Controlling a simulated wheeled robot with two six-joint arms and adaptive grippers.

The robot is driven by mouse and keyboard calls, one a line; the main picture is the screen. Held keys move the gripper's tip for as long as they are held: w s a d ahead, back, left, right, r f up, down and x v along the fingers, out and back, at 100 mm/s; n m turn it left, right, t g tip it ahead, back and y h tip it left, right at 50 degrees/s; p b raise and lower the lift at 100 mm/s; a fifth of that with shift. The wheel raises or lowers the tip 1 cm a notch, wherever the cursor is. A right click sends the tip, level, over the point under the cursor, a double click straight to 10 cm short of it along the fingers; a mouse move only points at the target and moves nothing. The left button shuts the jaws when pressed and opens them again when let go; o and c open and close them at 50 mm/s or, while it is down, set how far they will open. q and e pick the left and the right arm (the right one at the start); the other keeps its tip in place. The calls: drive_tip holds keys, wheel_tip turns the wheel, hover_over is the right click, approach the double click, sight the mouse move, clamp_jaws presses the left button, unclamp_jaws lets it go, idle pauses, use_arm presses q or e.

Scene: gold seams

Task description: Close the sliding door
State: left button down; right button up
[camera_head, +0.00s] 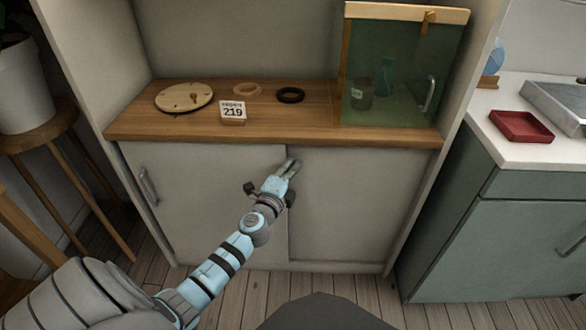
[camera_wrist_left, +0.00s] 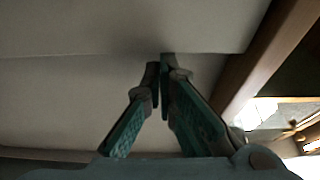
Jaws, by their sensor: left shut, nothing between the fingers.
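The left white sliding door (camera_head: 215,200) covers the left half of the low cabinet, with a metal handle (camera_head: 149,187) near its left edge. A second white panel (camera_head: 345,205) fills the right half; the seam between them runs down the middle, and no open gap shows. My left gripper (camera_head: 291,168) is shut and empty at this seam, just under the counter. In the left wrist view its fingertips (camera_wrist_left: 164,65) meet close to the step between the panels. I cannot tell whether they touch. My right gripper is not in view.
The wooden counter (camera_head: 290,131) overhangs the doors. On it are a round wooden disc (camera_head: 180,97), two rings, a 219 sign (camera_head: 232,111) and a green glass case (camera_head: 405,70). A potted plant's stool (camera_head: 45,135) stands left; a green cabinet (camera_head: 500,230) stands right.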

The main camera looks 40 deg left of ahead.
use_arm(q)
drive_tip(key=shift+s+a, duration=0.35)
drive_tip(key=shift+a, duration=0.2)
drive_tip(key=shift+s+a, duration=0.3)
drive_tip(key=shift+a, duration=0.2)
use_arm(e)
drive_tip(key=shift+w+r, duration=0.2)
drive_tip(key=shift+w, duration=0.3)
use_arm(q)
drive_tip(key=shift+a, duration=0.1)
